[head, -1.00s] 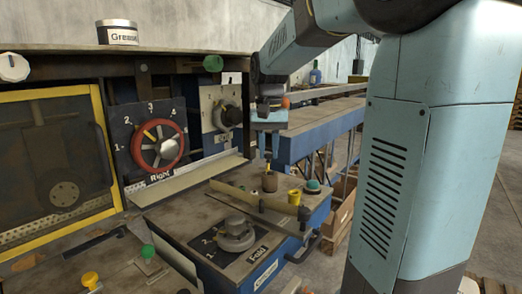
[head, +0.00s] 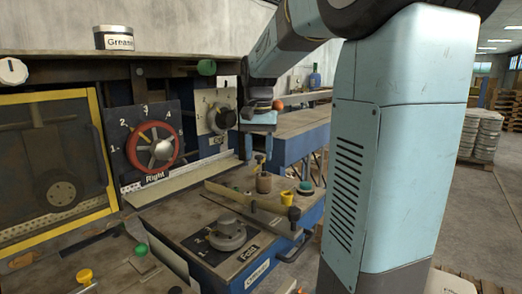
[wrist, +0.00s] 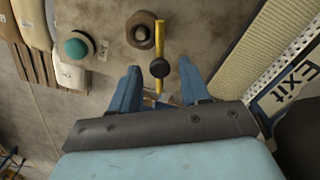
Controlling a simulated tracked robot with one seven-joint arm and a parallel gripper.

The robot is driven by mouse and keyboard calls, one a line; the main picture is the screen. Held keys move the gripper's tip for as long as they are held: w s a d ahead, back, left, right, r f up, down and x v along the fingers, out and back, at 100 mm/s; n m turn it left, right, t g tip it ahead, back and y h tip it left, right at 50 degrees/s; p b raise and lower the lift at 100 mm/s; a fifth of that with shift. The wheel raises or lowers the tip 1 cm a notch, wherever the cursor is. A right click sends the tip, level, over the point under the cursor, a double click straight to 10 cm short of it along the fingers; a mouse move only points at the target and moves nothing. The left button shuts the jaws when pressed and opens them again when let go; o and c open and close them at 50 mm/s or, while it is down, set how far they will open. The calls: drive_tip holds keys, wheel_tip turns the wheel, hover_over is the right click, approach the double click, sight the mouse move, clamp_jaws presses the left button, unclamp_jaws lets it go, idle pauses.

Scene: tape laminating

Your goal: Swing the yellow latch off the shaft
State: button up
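The yellow latch (wrist: 161,48) is a thin bar with a dark round knob (wrist: 160,69), in the wrist view. Its upper part lies along the right edge of the brown round shaft (wrist: 139,31); I cannot tell whether they touch. In the head view my gripper (head: 258,150) points down above the latch.
A green button (wrist: 76,48) lies left of the shaft. The red Right dial (head: 155,147) is on the left panel.

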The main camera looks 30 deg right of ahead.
drive_tip(key=shift+o, duration=0.2)
drive_tip(key=shift+r, duration=0.1)
wheel_tip(320, 180, up, 12)
idle(0.5)
drive_tip(key=shift+f, duration=0.2)
drive_tip(key=shift+c, duration=0.3)
